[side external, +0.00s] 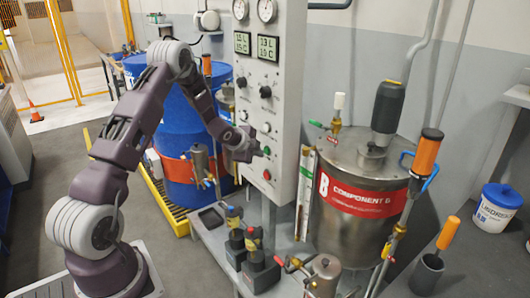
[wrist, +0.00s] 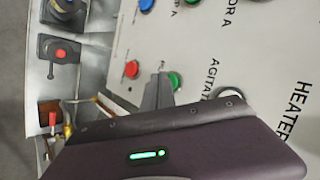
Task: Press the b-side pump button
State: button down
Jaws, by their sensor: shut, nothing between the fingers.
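The white control panel (side external: 270,95) stands upright in front of my gripper (side external: 258,152). In the wrist view, my gripper (wrist: 161,76) is shut and empty, with its fingertips at the panel beside a green button (wrist: 175,80). A red button (wrist: 131,69) sits on the other side of the fingertips. The label near these buttons is mostly hidden by the fingers, so I cannot read which pump it names. In the side view, the green button (side external: 266,150) is just right of my fingertips and the red button (side external: 267,174) is below it. I cannot tell whether the fingers touch the panel.
A blue button (wrist: 147,5) and a white knob (wrist: 230,94) are also on the panel. A steel tank labelled Component B (side external: 345,190) stands right of the panel. Blue barrels (side external: 180,130) stand behind my arm. Tools with red buttons (side external: 259,258) sit below the panel.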

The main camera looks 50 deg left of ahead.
jog(key=s, duration=0.6)
jog(key=shift+r, duration=0.1)
jog(key=s+d+r+n+g, duration=0.1)
jog(key=s+d+r+n, duration=0.2)
jog(key=d+r, duration=0.5)
jog(key=s+d+r+n, duration=0.2)
jog(key=d+r, duration=0.4)
jog(key=r, duration=0.3)
jog(key=s+d+r+n+g+h, duration=0.1)
jog(key=s+d+r+n+h, duration=0.1)
jog(key=s+d, duration=0.7)
jog(key=s+d+r+n+g+h, duration=0.1)
jog(key=s+d+n, duration=0.3)
jog(key=s+d, duration=0.5)
jog(key=s+r, duration=0.1)
jog(key=s, duration=0.6)
jog(key=shift+s+h, duration=0.4)
jog(key=shift+d, duration=0.1)
